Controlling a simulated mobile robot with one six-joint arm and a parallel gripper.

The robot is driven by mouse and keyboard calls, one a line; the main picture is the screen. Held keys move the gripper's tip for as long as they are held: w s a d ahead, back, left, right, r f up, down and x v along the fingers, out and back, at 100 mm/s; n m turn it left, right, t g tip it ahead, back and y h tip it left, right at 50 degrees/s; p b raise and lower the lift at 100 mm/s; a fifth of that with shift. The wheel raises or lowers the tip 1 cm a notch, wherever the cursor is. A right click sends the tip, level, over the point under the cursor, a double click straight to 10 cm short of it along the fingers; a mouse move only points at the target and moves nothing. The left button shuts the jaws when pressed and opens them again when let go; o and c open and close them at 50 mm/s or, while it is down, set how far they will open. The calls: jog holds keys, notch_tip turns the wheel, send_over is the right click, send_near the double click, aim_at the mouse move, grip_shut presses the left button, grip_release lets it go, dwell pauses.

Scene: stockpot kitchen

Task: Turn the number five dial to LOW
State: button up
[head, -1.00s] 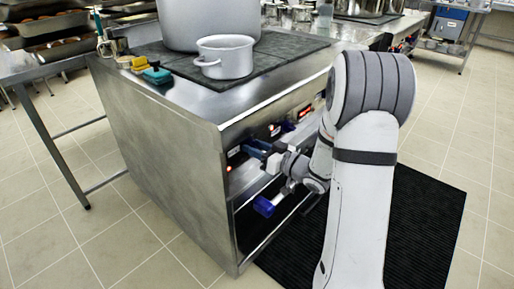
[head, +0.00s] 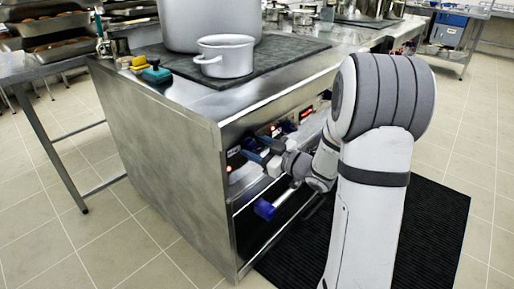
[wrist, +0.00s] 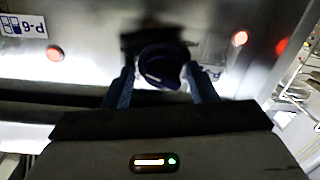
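In the wrist view a dark round dial (wrist: 161,66) sits on the steel front panel, with a paler bluish edge on its front. My gripper (wrist: 160,74) has its two blue fingers on either side of this dial. The fingers are wide apart; a small gap shows at the left, and contact at the right is unclear. The dial's number and setting cannot be read; the label beside it (wrist: 211,52) is mostly hidden. In the head view my gripper (head: 255,150) is at the stove's front panel, and its fingertips are small there.
A "P-6" label (wrist: 22,25) and a red light (wrist: 55,54) are left of the dial; another red light (wrist: 240,38) is right. A blue-ended bar (head: 265,209) sticks out below my gripper. Pots (head: 225,58) stand on the stove top. A black mat (head: 430,225) covers the floor.

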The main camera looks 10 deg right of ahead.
jog(key=shift+o, duration=0.6)
jog(key=shift+s, duration=0.1)
jog(key=shift+s+d, duration=0.25)
jog(key=shift+d, duration=0.1)
jog(key=p+v, duration=0.2)
jog(key=v, duration=0.4)
jog(key=shift+s+d, duration=0.2)
jog(key=shift+s, duration=0.15)
